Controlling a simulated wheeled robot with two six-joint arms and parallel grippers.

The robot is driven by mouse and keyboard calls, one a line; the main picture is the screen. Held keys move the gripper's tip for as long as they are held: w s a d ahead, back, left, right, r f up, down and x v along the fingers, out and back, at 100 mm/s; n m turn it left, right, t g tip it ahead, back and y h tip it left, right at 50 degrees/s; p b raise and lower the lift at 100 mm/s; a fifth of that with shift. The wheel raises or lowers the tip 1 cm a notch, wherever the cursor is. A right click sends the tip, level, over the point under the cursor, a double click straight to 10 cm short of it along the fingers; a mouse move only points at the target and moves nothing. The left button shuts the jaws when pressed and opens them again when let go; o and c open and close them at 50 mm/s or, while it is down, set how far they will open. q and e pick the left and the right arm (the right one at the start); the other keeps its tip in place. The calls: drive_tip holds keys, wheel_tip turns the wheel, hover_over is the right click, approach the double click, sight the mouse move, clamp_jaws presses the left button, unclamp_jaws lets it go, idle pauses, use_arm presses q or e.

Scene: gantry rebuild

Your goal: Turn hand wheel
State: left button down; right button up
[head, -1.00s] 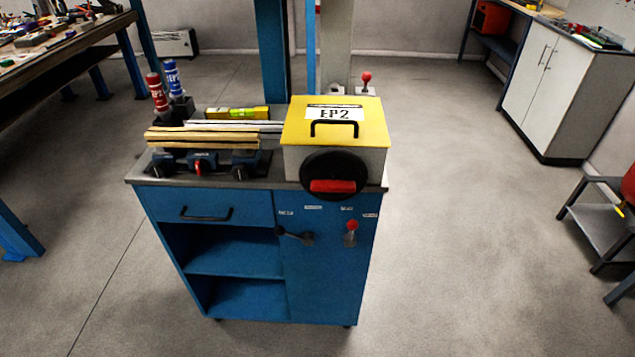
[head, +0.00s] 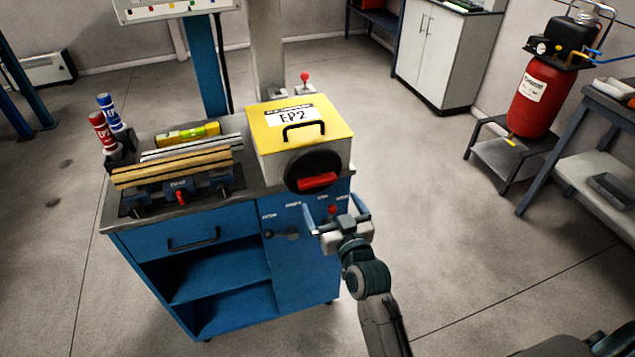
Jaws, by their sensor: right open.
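The hand wheel (head: 304,166) is a black disc with a red handle (head: 317,181) low on its face. It sits on the front of a grey box with a yellow lid (head: 285,112) marked EP2, on the blue cart. My right gripper (head: 336,208) is open and empty, in front of the cart. In the picture it is just below and right of the wheel, apart from the red handle. A red-knobbed lever (head: 332,210) on the cart's front shows between its fingers; I cannot tell how far behind it is. My left gripper is out of view.
The blue cart (head: 188,237) also carries wooden strips (head: 170,168), a spirit level (head: 188,134) and red and blue bottles. A black lever (head: 283,234) sticks out of its front. A red tank (head: 535,97) stands at right. The floor right of the cart is clear.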

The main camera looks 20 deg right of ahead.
sight(320, 184)
drive_tip(key=w, duration=0.2)
drive_tip(key=w+p, duration=0.1)
drive_tip(key=w, duration=0.2)
drive_tip(key=w+p, duration=0.1)
drive_tip(key=w, duration=0.1)
drive_tip(key=shift+w+a, duration=0.15)
drive_tip(key=shift+a, duration=0.15)
drive_tip(key=shift+w, duration=0.4)
drive_tip(key=shift+c, duration=0.2)
drive_tip(key=c, duration=1.1)
drive_tip(key=shift+o, duration=0.2)
drive_tip(key=shift+d, duration=0.1)
